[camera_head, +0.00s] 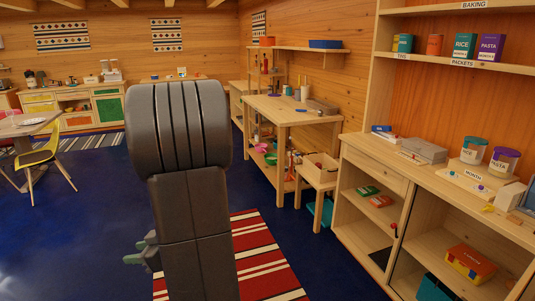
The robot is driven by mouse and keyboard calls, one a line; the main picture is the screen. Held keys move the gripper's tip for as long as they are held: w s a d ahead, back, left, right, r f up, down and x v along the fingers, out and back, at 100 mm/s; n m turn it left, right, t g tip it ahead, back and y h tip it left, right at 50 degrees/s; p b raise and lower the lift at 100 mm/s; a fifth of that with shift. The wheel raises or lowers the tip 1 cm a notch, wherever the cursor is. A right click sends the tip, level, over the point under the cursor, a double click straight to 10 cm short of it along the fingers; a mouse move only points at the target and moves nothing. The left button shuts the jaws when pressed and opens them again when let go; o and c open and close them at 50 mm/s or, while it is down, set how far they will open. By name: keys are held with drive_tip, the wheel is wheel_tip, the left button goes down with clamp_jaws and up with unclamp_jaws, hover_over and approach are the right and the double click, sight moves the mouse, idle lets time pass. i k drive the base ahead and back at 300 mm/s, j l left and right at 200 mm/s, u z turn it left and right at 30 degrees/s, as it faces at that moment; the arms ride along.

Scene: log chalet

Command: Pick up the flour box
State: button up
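I cannot make out a box that reads flour. On the upper right shelf, a teal box (464,47) reads RICE and a purple box (491,48) reads PASTA. An orange box (435,45) and a green box (405,43) stand left of them, their labels too small to read. My grey arm fills the centre left. Small grey-green prongs, seemingly my gripper (137,252), show beside its lower part, well away from the shelves. Whether they are open or shut is unclear.
The right shelf unit (375,154) has tins, a grey case (423,151) and lower compartments. A wooden workbench (285,112) and a small wooden stand (318,174) are beyond it. A yellow chair (42,156) is at left. Blue floor and a red striped rug (262,262) lie open between.

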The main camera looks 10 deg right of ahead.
sight(508, 197)
drive_tip(key=i+z, duration=0.4)
drive_tip(key=i+j+z, duration=0.1)
drive_tip(key=i+z, duration=0.25)
drive_tip(key=i, duration=0.15)
drive_tip(key=i+j+z, duration=0.25)
drive_tip(key=i+z, duration=0.35)
drive_tip(key=z, duration=0.3)
drive_tip(key=i+z, duration=0.25)
drive_tip(key=z, duration=0.2)
drive_tip(key=i+j+z, duration=0.15)
drive_tip(key=z, duration=0.35)
drive_tip(key=i+j+z, duration=0.2)
drive_tip(key=z, duration=0.25)
drive_tip(key=i+j+z, duration=0.25)
drive_tip(key=z, duration=0.2)
drive_tip(key=i+j+z, duration=0.2)
drive_tip(key=j+z, duration=0.25)
drive_tip(key=i+j+z, duration=0.15)
drive_tip(key=j+z, duration=0.25)
drive_tip(key=i+j+z, duration=0.1)
drive_tip(key=j+z, duration=0.5)
drive_tip(key=j, duration=0.25)
